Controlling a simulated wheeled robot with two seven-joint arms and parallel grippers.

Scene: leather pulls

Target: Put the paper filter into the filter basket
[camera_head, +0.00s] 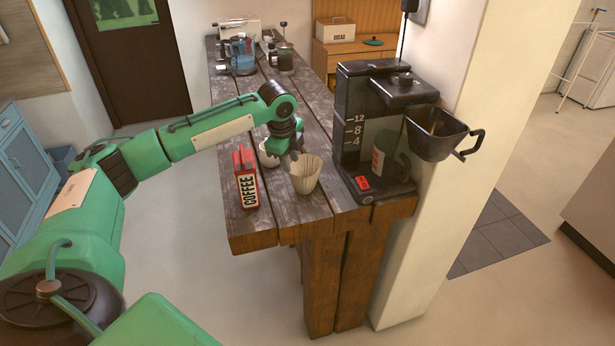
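The paper filter (306,178) is a cream, fluted cup standing upright on the dark wooden table near its front end. My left gripper (294,156) is at its upper left rim, pointing down. The fingertips are small and partly hidden, so I cannot tell whether they are open or shut on the rim. The filter basket (436,146) is black with a handle on its right and sits out at the right side of the black coffee maker (362,110). Its top is open and it looks empty. My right gripper is not in view.
A red coffee pack (246,183) stands left of the filter, and a white cup (267,154) is behind it. A dark carafe (391,160) sits in the coffee maker. A pale pillar (450,210) rises beside the table. Jugs (241,58) stand at the far end.

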